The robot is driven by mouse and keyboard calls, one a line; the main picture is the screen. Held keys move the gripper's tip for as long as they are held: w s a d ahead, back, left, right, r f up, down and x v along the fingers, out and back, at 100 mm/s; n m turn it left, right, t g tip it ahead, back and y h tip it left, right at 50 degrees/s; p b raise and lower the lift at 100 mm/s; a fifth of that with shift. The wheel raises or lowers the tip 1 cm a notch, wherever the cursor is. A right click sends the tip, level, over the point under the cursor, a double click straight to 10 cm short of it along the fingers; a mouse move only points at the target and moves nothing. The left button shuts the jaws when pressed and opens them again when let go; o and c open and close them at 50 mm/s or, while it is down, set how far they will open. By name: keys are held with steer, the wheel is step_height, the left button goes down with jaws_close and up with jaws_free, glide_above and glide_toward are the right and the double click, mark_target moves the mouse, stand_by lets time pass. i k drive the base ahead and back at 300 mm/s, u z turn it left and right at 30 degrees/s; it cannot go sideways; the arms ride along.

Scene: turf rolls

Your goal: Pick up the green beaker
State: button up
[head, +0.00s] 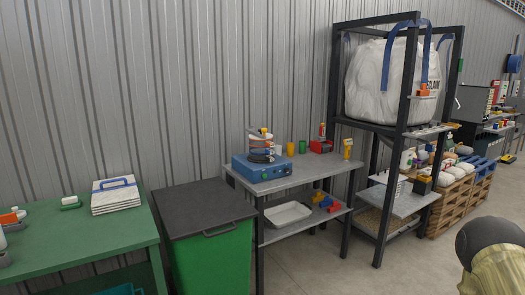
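A small green beaker (302,147) stands upright on the grey top of a metal bench (294,179), towards its back edge. It is just right of a similar yellow beaker (290,149) and left of a red object (321,146). My gripper is not seen in the head view, so its state and what it may hold are hidden.
A blue machine with stacked round parts (262,166) fills the bench's left end. A yellow item (347,147) stands at the right. A green bin (213,250) adjoins the bench's left; a dark frame (396,130) stands right. Open floor (320,262) lies in front.

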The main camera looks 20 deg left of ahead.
mark_target(302, 143)
steer(key=u, duration=0.15)
steer(key=k, duration=0.25)
steer(key=z, duration=0.55)
steer(key=i, duration=2.65)
steer(key=u, duration=1.2)
steer(key=i, duration=0.7)
steer(key=u, duration=0.7)
